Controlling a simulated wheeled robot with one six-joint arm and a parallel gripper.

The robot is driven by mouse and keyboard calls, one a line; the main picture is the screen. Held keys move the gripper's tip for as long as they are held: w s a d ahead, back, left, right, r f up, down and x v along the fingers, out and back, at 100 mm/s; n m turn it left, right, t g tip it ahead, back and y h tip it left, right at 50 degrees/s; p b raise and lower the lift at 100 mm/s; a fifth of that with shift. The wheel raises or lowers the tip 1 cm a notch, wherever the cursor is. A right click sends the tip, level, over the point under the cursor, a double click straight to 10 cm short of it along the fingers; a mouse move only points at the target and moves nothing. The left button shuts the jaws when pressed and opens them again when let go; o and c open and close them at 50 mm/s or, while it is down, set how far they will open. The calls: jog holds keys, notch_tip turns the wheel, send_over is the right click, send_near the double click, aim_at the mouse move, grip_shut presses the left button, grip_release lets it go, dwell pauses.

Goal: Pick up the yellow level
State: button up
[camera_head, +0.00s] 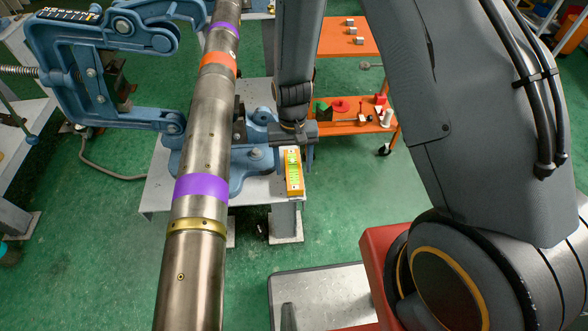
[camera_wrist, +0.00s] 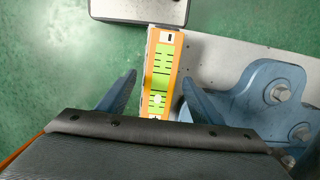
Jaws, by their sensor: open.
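The yellow level (camera_head: 293,172) is a short orange-yellow bar with bright green faces. It lies on the edge of the grey metal plate (camera_head: 157,187) under the blue vise. In the wrist view the level (camera_wrist: 161,70) runs away from me, its near end between the two fingers. My gripper (camera_wrist: 155,88) is open, with one finger on each side of the level and a gap on both sides. In the head view my gripper (camera_head: 292,140) is just behind the level's far end, and the fingers are mostly hidden. I cannot tell its exact height above the level.
A long steel pipe (camera_head: 207,135) with purple and orange bands runs through the blue vise (camera_head: 95,75) on the left. The vise's bolted blue base (camera_wrist: 270,95) is close on the right in the wrist view. An orange cart (camera_head: 345,125) stands behind. Green floor is open beyond the plate.

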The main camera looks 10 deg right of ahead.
jog(key=shift+s+f, duration=0.1)
jog(key=shift+f, duration=0.8)
grip_shut()
jog(key=shift+r, duration=0.15)
